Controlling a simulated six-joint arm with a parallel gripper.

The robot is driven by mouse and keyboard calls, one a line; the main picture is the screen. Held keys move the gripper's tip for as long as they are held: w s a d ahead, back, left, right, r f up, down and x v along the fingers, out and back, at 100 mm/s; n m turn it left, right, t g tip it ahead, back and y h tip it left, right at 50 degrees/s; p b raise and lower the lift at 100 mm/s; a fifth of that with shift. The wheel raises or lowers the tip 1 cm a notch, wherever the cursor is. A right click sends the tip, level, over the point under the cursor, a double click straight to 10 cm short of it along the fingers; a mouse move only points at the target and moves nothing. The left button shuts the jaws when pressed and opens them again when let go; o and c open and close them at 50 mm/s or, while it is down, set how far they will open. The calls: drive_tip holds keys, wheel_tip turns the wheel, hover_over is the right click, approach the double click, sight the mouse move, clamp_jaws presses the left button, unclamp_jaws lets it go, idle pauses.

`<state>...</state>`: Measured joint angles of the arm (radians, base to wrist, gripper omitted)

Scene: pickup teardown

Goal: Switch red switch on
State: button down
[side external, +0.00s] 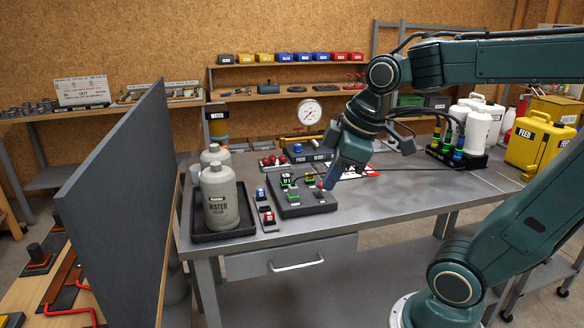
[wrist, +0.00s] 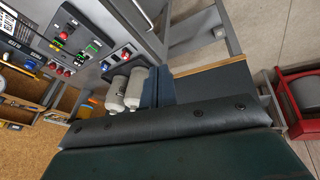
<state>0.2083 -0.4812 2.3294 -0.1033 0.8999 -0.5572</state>
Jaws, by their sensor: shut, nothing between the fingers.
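A small plate left of the dark control panel (side external: 303,202) carries a red switch (side external: 268,217) in front and a blue switch (side external: 261,194) behind it. The red switch (wrist: 125,54) and the blue switch (wrist: 105,66) also show in the wrist view. Whether the red switch is on or off is too small to tell. The dark panel has green-lit parts and a red knob (wrist: 72,22). My gripper (side external: 330,186) is shut and empty, pointing down near the panel's right end, apart from the red switch.
Two grey bottles (side external: 221,195) stand in a black tray (side external: 222,236) left of the switches. A grey partition (side external: 112,210) rises at the left. Red buttons (side external: 268,160) sit behind the panel. The bench top right of the panel (side external: 400,195) is mostly clear.

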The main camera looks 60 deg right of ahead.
drive_tip(key=w+d+f+n+g, duration=0.1)
drive_tip(key=w+d+f+n, duration=0.1)
drive_tip(key=w+d+n, duration=0.6)
drive_tip(key=n+g+y, duration=0.1)
drive_tip(key=n, duration=0.4)
hover_over(320, 190)
drive_tip(key=s+a, duration=0.3)
drive_tip(key=a, duration=0.2)
drive_tip(key=shift+s+x, duration=0.2)
drive_tip(key=shift+x, duration=0.7)
drive_tip(key=shift+s+x, duration=0.2)
drive_tip(key=shift+x, duration=0.7)
drive_tip(key=shift+s+x, duration=0.2)
drive_tip(key=shift+x, duration=0.7)
drive_tip(key=shift+d+f, duration=0.2)
drive_tip(key=shift+d, duration=0.05)
drive_tip(key=x, duration=1)
drive_tip(key=shift+a+r, duration=0.1)
drive_tip(key=shift+a, duration=0.1)
drive_tip(key=shift+d+r, duration=0.2)
drive_tip(key=shift+d, duration=0.85)
drive_tip(key=shift+d+r, duration=0.25)
drive_tip(key=shift+d, duration=0.65)
